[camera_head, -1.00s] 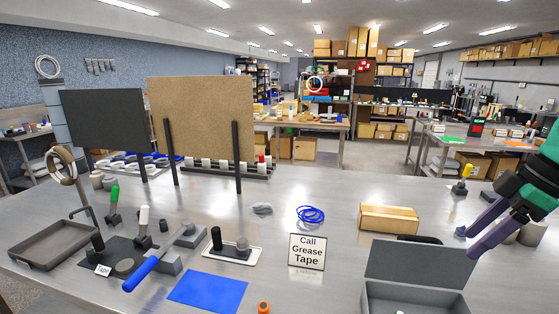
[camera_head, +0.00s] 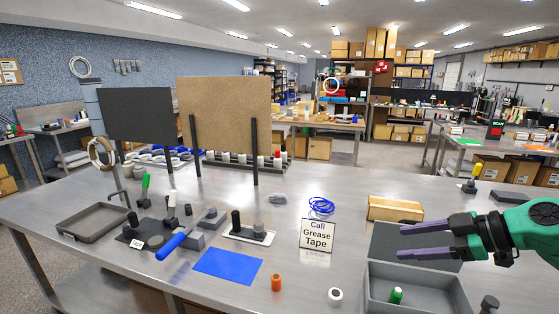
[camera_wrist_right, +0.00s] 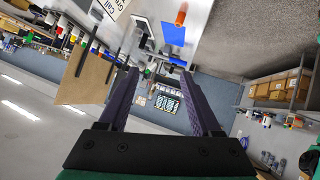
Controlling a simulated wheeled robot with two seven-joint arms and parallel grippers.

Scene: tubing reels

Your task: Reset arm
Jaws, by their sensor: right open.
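My right gripper (camera_head: 412,238) comes in from the right in the head view, with a green wrist and purple fingers. Its fingers are apart with nothing between them. It is above the grey box (camera_head: 418,287) with its raised lid at the right front of the table. In the right wrist view the two fingers (camera_wrist_right: 160,85) also stand apart and empty, with the table tilted in the picture. My left gripper is in no view.
The metal table holds a sign (camera_head: 317,236), a blue sheet (camera_head: 228,266), a coil of blue tubing (camera_head: 321,206), a wooden box (camera_head: 395,208) and a grey tray (camera_head: 93,222). Two boards (camera_head: 228,117) stand at the back left. Some steel surface around the sign is bare.

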